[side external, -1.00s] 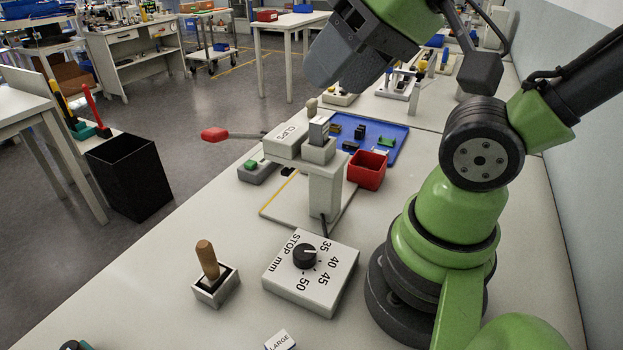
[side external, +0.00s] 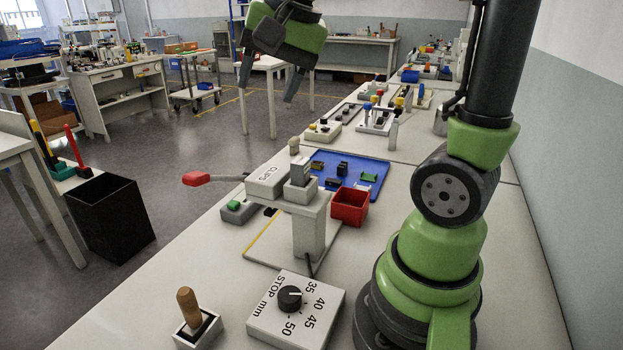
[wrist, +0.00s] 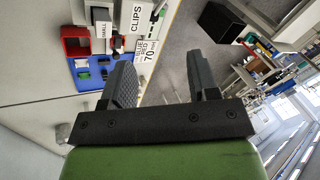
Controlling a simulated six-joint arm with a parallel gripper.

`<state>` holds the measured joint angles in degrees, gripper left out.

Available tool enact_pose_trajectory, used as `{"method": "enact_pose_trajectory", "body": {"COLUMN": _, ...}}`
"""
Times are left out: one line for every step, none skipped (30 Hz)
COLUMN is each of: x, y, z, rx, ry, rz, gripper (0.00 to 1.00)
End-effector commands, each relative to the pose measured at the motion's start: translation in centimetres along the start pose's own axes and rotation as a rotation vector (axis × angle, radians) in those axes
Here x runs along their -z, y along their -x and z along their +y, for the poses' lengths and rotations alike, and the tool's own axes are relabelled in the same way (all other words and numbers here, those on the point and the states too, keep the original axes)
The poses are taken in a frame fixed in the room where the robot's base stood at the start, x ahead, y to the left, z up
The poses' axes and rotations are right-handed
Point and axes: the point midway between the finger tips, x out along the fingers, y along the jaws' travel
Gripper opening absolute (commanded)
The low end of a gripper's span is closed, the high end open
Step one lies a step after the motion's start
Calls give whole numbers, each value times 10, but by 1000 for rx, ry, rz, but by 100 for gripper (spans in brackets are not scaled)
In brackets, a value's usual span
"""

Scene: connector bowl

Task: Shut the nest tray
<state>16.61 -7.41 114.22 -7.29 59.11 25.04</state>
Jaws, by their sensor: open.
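A bench press stands mid-bench, with a CLIPS box (side external: 268,182), a grey post (side external: 309,232) and a red-knobbed lever (side external: 197,179) pointing left. Its pale base plate (side external: 268,248) has a yellow edge stripe. I cannot tell for certain which part is the nest tray; the plate lies under the press head and is partly hidden by the post. My gripper (side external: 268,82) is open and empty, high above and behind the press, apart from everything. Both spread fingers show in the wrist view (wrist: 160,75), along with the CLIPS label (wrist: 134,20).
A red bin (side external: 349,206) and a blue tray (side external: 375,172) with small connectors are right of the press. A STOP mm dial box (side external: 295,312) and a wooden-handled joystick (side external: 190,310) are in front. A green-button box (side external: 238,211) is at left. Bare bench lies front left.

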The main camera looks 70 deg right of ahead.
Motion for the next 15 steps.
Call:
{"method": "enact_pose_trajectory", "body": {"x": 23, "y": -14, "z": 0, "rx": -44, "ry": -106, "rz": -5, "gripper": 55}}
{"method": "enact_pose_trajectory", "body": {"x": 35, "y": -21, "z": 1, "rx": -67, "ry": -166, "rz": -5, "gripper": 55}}
{"method": "enact_pose_trajectory", "body": {"x": 51, "y": -31, "z": 4, "rx": -96, "ry": -248, "rz": -5, "gripper": 55}}
{"method": "enact_pose_trajectory", "body": {"x": 63, "y": -39, "z": 7, "rx": -118, "ry": -310, "rz": -5, "gripper": 55}}
{"method": "enact_pose_trajectory", "body": {"x": 75, "y": -47, "z": 10, "rx": -140, "ry": -371, "rz": -3, "gripper": 55}}
{"method": "enact_pose_trajectory", "body": {"x": 90, "y": -59, "z": 17, "rx": -169, "ry": -453, "rz": -1, "gripper": 55}}
{"method": "enact_pose_trajectory", "body": {"x": 101, "y": -68, "z": 23, "rx": -191, "ry": -516, "rz": 1, "gripper": 55}}
{"method": "enact_pose_trajectory", "body": {"x": 112, "y": -77, "z": 30, "rx": -212, "ry": -577, "rz": 5, "gripper": 55}}
{"method": "enact_pose_trajectory", "body": {"x": 126, "y": -90, "z": 40, "rx": -241, "ry": -661, "rz": 7, "gripper": 55}}
{"method": "enact_pose_trajectory", "body": {"x": 136, "y": -100, "z": 48, "rx": -261, "ry": -722, "rz": 13, "gripper": 55}}
{"method": "enact_pose_trajectory", "body": {"x": 145, "y": -109, "z": 58, "rx": -282, "ry": -782, "rz": 15, "gripper": 55}}
{"method": "enact_pose_trajectory", "body": {"x": 156, "y": -122, "z": 70, "rx": -308, "ry": -859, "rz": 22, "gripper": 55}}
{"method": "enact_pose_trajectory", "body": {"x": 163, "y": -131, "z": 80, "rx": -327, "ry": -914, "rz": 26, "gripper": 55}}
{"method": "enact_pose_trajectory", "body": {"x": 169, "y": -139, "z": 90, "rx": -344, "ry": -967, "rz": 30, "gripper": 55}}
{"method": "enact_pose_trajectory", "body": {"x": 176, "y": -149, "z": 102, "rx": -364, "ry": -1031, "rz": 37, "gripper": 55}}
